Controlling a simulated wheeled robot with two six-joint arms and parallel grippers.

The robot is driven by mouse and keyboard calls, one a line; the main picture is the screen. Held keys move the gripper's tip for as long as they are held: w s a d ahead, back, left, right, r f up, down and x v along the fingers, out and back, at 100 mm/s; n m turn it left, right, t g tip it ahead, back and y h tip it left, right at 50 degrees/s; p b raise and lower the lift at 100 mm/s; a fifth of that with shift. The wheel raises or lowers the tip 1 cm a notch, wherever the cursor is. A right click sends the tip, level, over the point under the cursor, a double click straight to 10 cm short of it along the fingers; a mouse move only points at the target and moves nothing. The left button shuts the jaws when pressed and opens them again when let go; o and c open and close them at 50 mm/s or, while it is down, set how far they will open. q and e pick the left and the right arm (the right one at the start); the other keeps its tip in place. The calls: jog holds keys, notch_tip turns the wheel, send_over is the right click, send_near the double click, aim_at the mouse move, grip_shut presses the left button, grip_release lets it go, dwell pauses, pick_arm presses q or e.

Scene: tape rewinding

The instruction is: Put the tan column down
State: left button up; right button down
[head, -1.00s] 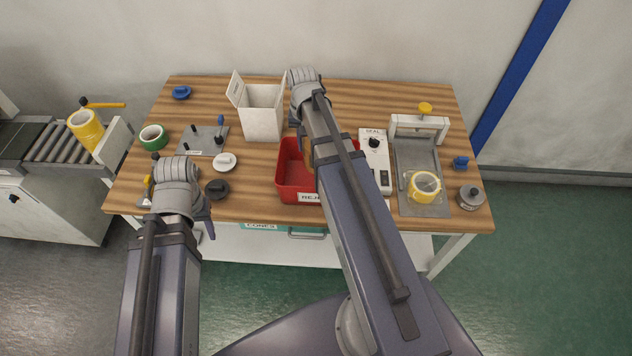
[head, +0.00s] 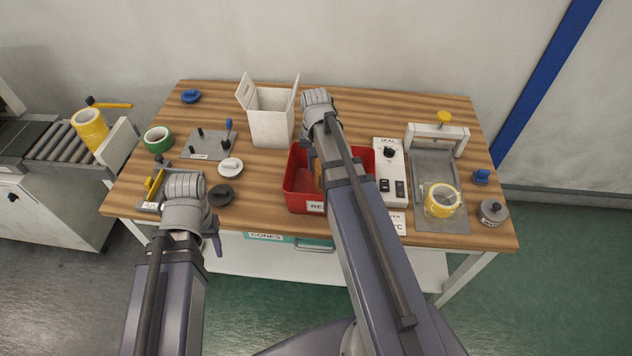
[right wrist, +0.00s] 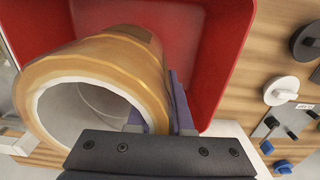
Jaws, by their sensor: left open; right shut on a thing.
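The tan column is a thick tan roll with a pale hollow core. It fills the left of the right wrist view (right wrist: 110,62), against the red bin. In the head view only a sliver of it (head: 318,178) shows beside my right arm, over the red bin (head: 297,196). My right gripper (right wrist: 158,112) is shut on the roll's wall, one finger inside the core and one outside. Whether the roll touches the bin floor cannot be told. My left gripper (head: 214,236) is open and empty at the bench's front edge, its fingers partly hidden.
A white open box (head: 271,128) stands behind the bin. A sealer box (head: 390,170) and a press with a yellow roll (head: 442,201) are to its right. A green roll (head: 158,139), a pegged plate (head: 210,142) and small discs lie left. Bare wood shows between them.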

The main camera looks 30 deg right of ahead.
pick_arm(q)
jog(key=shift+f, duration=0.45)
pick_arm(e)
jog(key=shift+f, duration=0.45)
pick_arm(q)
notch_tip(320, 180, down, 4)
jog(key=b, duration=0.3)
jog(key=shift+r+b, duration=0.25)
jog(key=shift+b, duration=0.15)
pick_arm(e)
notch_tip(320, 180, down, 4)
jog(key=shift+r, duration=0.2)
pick_arm(q)
jog(key=shift+f, duration=0.1)
pick_arm(e)
jog(key=shift+f, duration=0.1)
jog(key=shift+f, duration=0.15)
jog(key=c, duration=0.8)
grip_release()
jog(key=shift+r, duration=0.2)
notch_tip(320, 180, up, 12)
jog(key=p, duration=1.2)
jog(key=shift+r, duration=0.1)
pick_arm(q)
notch_tip(320, 180, up, 12)
